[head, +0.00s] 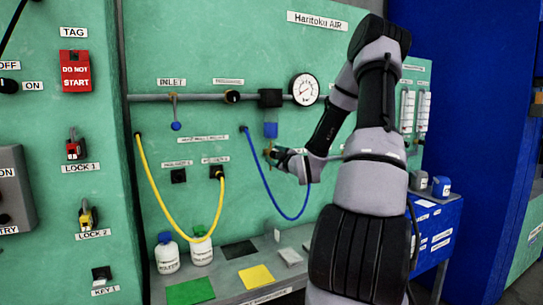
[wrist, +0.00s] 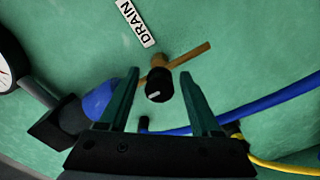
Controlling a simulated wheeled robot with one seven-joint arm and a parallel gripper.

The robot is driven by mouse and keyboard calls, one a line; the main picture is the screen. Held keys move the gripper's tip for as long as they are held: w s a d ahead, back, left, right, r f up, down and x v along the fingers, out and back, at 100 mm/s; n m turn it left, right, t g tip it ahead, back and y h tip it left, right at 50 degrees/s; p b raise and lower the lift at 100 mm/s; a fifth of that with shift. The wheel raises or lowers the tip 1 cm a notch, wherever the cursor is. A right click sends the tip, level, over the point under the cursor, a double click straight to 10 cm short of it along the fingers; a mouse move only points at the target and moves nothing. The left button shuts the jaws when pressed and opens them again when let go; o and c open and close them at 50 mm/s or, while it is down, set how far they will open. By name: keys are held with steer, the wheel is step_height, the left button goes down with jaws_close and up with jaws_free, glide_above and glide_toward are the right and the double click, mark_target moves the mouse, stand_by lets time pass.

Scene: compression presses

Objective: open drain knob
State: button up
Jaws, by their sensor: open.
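The drain knob (wrist: 158,86) is a small black knob with a pale mark on its face. It sits on a brass fitting (wrist: 187,57) below the DRAIN label (wrist: 137,22) on the green panel. My gripper (wrist: 159,75) is open, its two dark fingers on either side of the knob in the wrist view. I cannot tell whether either finger touches it. In the head view my gripper (head: 276,154) is at the fitting below the blue bowl (head: 270,130), and the knob cannot be made out clearly there.
The blue bowl (wrist: 100,103) is close to the left finger in the wrist view. A blue hose (head: 272,198) loops down beside my gripper, and a yellow hose (head: 160,205) hangs farther left. A pressure gauge (head: 305,89) is above. A grey shelf (head: 225,290) with bottles is below.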

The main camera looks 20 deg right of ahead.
steer(key=shift+w, duration=1.25)
jaws_close()
